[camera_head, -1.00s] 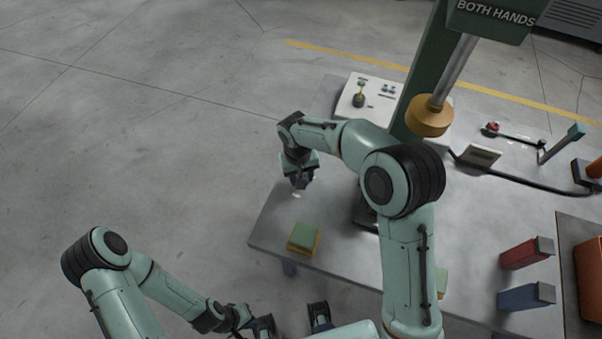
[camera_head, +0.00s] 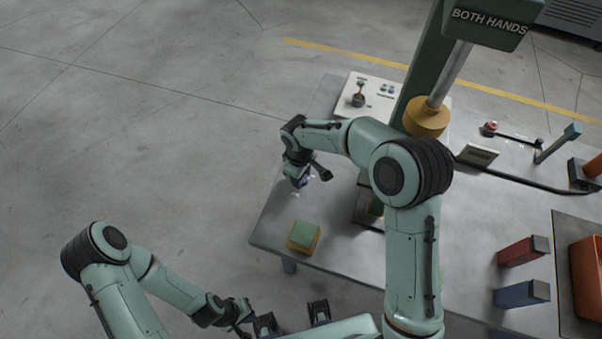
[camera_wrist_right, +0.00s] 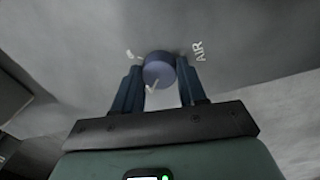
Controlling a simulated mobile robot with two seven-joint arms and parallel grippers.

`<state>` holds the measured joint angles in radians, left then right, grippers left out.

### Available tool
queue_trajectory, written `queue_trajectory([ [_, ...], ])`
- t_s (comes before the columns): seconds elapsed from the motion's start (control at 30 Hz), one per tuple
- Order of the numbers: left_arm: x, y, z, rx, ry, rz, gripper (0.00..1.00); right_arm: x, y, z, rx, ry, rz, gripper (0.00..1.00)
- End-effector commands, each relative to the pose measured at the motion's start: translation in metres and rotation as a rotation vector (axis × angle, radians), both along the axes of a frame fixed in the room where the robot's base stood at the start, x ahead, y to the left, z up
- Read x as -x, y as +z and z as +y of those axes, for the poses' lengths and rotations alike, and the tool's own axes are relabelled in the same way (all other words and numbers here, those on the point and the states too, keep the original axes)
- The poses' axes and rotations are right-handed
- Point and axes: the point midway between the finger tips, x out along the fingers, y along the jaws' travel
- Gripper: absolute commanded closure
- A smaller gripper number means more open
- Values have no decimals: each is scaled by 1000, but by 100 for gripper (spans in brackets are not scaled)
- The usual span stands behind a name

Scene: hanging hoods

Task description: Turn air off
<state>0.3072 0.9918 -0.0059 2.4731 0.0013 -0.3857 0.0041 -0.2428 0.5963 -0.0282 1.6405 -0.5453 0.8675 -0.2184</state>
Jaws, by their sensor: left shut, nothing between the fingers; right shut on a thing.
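The air knob (camera_wrist_right: 158,70) is a round blue knob on a grey surface in the right wrist view. A white mark shows near its lower edge. The white label AIR (camera_wrist_right: 198,50) lies to its right, and a small white mark to its upper left. My right gripper (camera_head: 300,183) is over the left part of the metal table in the head view. Its blue fingers (camera_wrist_right: 157,90) are shut on the knob from both sides. My left gripper (camera_head: 240,312) is low at the bottom of the head view, away from the table; its fingertips are not clear.
The metal table (camera_head: 275,210) holds a green and yellow block (camera_head: 303,236), a white control panel (camera_head: 368,97) and a press with a gold ram (camera_head: 427,117). Red (camera_head: 522,251) and blue (camera_head: 522,293) blocks stand at right, near an orange bin (camera_head: 588,275).

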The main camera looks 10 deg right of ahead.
Motion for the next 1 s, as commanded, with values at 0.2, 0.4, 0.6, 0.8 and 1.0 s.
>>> queue_trajectory([
  [0.2,0,1,0,0,0,0,100,0,0,0,1,35,1,89],
  [0.4,0,1,0,0,0,0,100,0,0,0,2,41,0,89],
  [0.6,0,1,0,0,0,0,100,0,0,0,2,41,0,89],
  [0.8,0,1,0,0,0,0,100,0,0,0,1,39,0,33],
  [1.0,-1,1,0,0,0,0,100,0,2,0,0,38,-1,33],
])
